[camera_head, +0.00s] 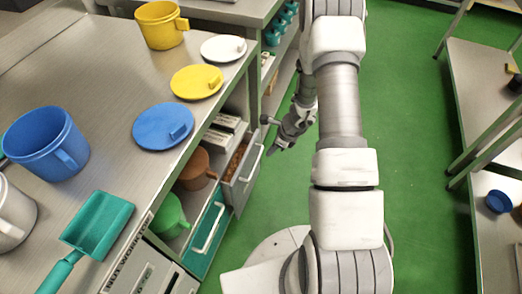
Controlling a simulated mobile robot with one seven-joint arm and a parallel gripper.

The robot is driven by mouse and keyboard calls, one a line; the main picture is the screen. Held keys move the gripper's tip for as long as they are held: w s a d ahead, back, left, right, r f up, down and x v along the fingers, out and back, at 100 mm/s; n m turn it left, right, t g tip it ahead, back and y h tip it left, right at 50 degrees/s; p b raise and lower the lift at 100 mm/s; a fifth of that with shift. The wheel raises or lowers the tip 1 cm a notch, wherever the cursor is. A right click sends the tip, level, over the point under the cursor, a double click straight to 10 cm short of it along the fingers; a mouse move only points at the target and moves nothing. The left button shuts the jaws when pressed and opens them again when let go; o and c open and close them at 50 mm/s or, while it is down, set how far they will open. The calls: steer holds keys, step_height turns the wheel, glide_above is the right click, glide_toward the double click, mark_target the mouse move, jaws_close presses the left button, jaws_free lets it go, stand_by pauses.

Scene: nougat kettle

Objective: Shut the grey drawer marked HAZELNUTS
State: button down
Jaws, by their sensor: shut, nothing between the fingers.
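The grey drawer (239,184) stands partly pulled out of the bench's side, with its pale bar handle (254,165) facing the green aisle. Brown contents show inside it. I cannot read a HAZELNUTS marking on it from here. My gripper (271,150) is shut and empty, pointing down and left. In the picture it is just right of the drawer's front, near the top of the handle. I cannot tell whether it touches.
A teal drawer (207,232) sits nearer, below a green mug (171,214) and a brown mug (196,169) on the shelf. The metal benchtop (95,95) holds mugs, lids and a teal scoop (97,226). Green floor (420,190) is free right of my arm.

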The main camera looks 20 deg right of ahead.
steer(key=b+x, duration=0.1)
steer(key=x, duration=0.2)
steer(key=w+a+b+x, duration=0.1)
steer(key=x, duration=0.3)
steer(key=b+x, duration=0.1)
steer(key=x, duration=0.2)
steer(key=shift+w+a, duration=0.35)
steer(key=shift+a, duration=0.05)
steer(key=shift+w+a+b, duration=0.3)
steer(key=shift+w+a, duration=0.25)
steer(key=shift+a, duration=0.15)
steer(key=shift+w+a+r+p, duration=0.1)
steer(key=shift+w+a, duration=0.45)
steer(key=shift+a, duration=0.2)
steer(key=shift+w+a+p, duration=0.15)
steer(key=shift+w+a, duration=0.35)
steer(key=shift+a, duration=0.25)
steer(key=shift+w+a+p, duration=0.1)
steer(key=shift+w+a, duration=0.45)
steer(key=shift+a, duration=0.2)
